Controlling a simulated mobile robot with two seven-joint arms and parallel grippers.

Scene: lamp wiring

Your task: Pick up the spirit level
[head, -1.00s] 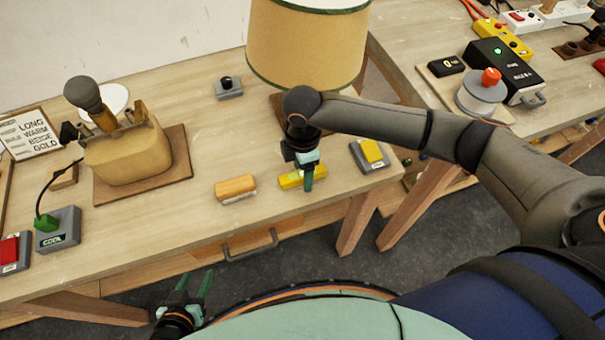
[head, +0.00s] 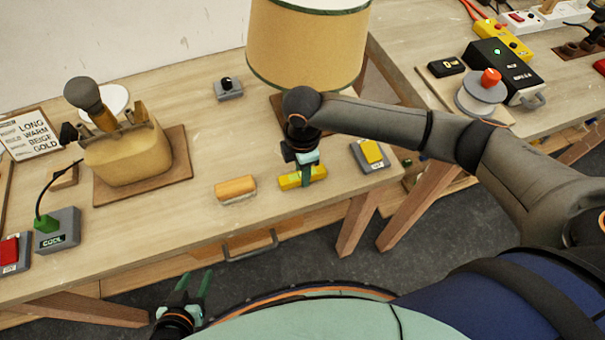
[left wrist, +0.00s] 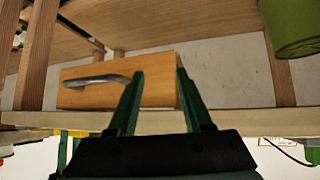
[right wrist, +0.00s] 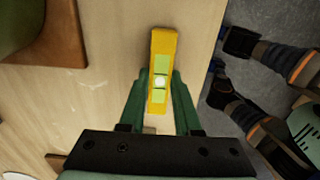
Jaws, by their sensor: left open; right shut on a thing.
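The spirit level is a short yellow bar (head: 290,181) with a pale green vial, lying near the front edge of the table. It also shows in the right wrist view (right wrist: 163,47), running lengthwise between the fingers. My right gripper (head: 306,182) reaches down over it from above and is shut on it, with green fingers on either side. I cannot tell whether the level is clear of the tabletop. My left gripper (head: 194,286) is open and empty, low in front of the table; the left wrist view shows its spread fingers (left wrist: 158,78) before a wooden drawer.
An orange-topped block (head: 235,189) lies left of the level, and a grey box with a yellow button (head: 371,153) stands right. The lampshade (head: 305,45) is behind. A drawer handle (head: 251,247) juts below the table edge (head: 150,268).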

